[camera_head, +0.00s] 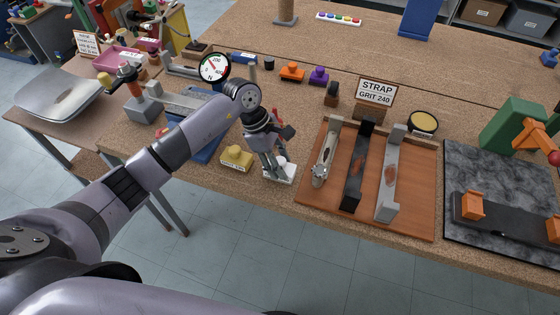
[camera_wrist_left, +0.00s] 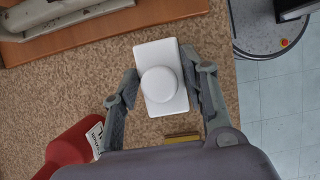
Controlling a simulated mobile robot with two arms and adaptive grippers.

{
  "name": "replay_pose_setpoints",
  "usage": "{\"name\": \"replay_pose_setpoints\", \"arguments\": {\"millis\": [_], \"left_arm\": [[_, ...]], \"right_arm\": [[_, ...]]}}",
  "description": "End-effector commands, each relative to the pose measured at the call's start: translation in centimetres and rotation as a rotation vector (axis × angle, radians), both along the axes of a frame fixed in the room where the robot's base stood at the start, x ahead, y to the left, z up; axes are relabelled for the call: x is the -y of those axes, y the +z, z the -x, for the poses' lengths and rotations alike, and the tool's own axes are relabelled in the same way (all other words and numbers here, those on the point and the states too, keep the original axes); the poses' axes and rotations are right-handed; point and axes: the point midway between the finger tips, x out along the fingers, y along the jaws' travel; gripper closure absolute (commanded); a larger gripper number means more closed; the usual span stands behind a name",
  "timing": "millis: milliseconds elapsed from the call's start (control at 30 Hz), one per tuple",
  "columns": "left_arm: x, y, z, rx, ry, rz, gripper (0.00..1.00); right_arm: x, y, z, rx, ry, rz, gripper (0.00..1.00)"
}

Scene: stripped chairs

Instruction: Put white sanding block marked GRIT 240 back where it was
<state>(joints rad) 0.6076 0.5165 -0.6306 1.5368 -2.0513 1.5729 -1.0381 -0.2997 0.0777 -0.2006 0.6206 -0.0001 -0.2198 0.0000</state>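The white block (camera_head: 284,176) with a round white knob lies at the table's front edge, left of the wooden tray. In the left wrist view the white block (camera_wrist_left: 163,102) lies flat between my fingers; no marking on it is readable. My left gripper (camera_head: 272,168) is pointed down over it. In the left wrist view its fingers (camera_wrist_left: 160,78) are spread on both sides of the block. Whether a finger touches it I cannot tell. A sign (camera_head: 376,92) reading "STRAP GRIT 240" stands behind the tray. My right gripper is not in view.
The wooden tray (camera_head: 420,200) holds several metal bars. A yellow block (camera_head: 237,157) sits just left of the gripper. A red labelled object (camera_wrist_left: 72,146) is near the left finger. A dark marbled slab (camera_head: 490,180) lies right of the tray. The table's front edge is close.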

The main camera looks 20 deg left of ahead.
Motion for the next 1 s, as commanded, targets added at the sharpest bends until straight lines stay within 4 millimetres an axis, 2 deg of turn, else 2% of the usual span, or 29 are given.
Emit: {"name": "replay_pose_setpoints", "arguments": {"millis": [267, 667, 767, 1000], "left_arm": [[0.0, 0.0, 0.0, -0.001, 0.000, 0.000, 0.40], [-0.1, 0.6, 0.0, 0.000, 0.000, 0.000, 0.40], [-0.8, 1.7, -0.2, 0.004, 0.002, -0.002, 0.40], [-2.8, 6.6, -0.2, 0.005, 0.001, -0.003, 0.40]], "right_arm": [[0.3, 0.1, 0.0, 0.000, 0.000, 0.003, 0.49], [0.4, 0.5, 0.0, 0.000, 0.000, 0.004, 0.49], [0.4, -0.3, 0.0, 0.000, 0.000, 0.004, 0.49], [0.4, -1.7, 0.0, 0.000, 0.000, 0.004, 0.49]]}}
